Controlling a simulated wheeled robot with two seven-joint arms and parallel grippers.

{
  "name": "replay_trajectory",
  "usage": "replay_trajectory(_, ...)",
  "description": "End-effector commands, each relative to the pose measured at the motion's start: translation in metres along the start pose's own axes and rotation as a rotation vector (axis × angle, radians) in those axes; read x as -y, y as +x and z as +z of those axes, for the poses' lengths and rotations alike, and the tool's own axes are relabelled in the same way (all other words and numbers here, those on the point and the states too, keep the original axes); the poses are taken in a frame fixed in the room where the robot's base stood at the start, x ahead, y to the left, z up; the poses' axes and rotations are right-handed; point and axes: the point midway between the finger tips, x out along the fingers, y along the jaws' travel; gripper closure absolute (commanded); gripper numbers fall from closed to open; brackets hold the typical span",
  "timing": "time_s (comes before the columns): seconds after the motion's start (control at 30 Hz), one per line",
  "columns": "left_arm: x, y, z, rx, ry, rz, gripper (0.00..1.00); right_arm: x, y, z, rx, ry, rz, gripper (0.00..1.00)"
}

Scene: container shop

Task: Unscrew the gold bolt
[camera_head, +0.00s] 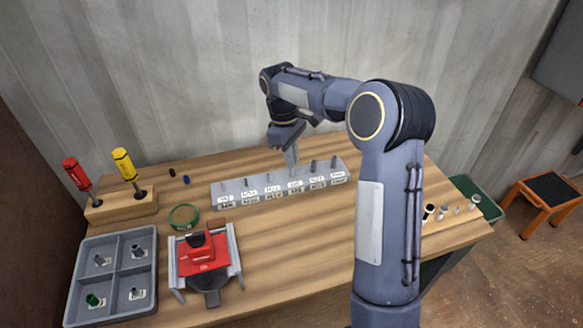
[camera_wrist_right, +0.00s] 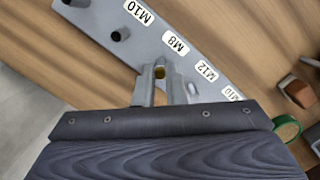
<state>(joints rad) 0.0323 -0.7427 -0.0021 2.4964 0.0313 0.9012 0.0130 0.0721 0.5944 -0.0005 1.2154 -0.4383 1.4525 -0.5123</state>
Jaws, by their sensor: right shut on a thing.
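The gold bolt (camera_wrist_right: 159,71) shows as a small gold spot between the fingertips in the right wrist view; most of it is hidden. It stands at the grey bolt rail (camera_head: 230,191), near a label reading M8. My right gripper (camera_head: 292,158) reaches down onto this rail from above and is shut on the bolt. Its fingertips also show in the right wrist view (camera_wrist_right: 162,84). Several dark bolts stand along the rail, such as one (camera_head: 313,166) right of the gripper. My left gripper is not in view.
A wooden block (camera_head: 120,206) holds red and yellow screwdrivers at the left. A grey divided tray (camera_head: 118,247), a red vise-like fixture (camera_head: 203,258) and a green tape ring (camera_head: 183,216) stand in front. Small cylinders (camera_head: 428,211) stand at the right edge. The table's front middle is clear.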

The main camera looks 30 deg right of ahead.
Motion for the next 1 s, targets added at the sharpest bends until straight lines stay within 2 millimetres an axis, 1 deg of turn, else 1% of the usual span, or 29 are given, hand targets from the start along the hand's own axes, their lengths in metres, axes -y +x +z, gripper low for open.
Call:
replay_trajectory(0.07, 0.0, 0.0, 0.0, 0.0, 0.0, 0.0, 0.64, -0.0003, -0.0005, 0.0, -0.002, -0.058, 0.01, 1.0)
replay_trajectory(0.2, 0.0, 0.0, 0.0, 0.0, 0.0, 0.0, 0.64, -0.0004, -0.0006, -0.0001, -0.003, -0.067, 0.011, 1.0)
replay_trajectory(0.23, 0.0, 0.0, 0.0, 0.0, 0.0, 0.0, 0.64, -0.0004, -0.0006, -0.0001, -0.003, -0.066, 0.011, 0.87)
replay_trajectory(0.4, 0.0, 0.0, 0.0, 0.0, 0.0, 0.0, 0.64, -0.0002, -0.0004, -0.0001, -0.002, -0.064, 0.01, 0.65)
replay_trajectory(0.6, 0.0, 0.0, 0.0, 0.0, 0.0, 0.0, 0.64, -0.0001, -0.0002, 0.0, -0.002, -0.063, 0.009, 0.64)
replay_trajectory(0.7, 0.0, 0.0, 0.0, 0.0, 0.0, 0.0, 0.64, 0.0, -0.0001, 0.0, -0.002, -0.063, 0.009, 0.75)
replay_trajectory(0.93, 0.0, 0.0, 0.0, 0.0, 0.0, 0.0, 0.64, 0.0, -0.0001, -0.0001, -0.002, -0.055, 0.007, 0.75)
replay_trajectory(0.97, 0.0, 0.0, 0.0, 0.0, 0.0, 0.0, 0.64, -0.0001, 0.0, -0.0001, -0.001, -0.029, 0.004, 0.75)
replay_trajectory(1.0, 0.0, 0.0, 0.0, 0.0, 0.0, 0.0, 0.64, 0.0, 0.0001, -0.0002, -0.001, 0.043, -0.008, 0.75)
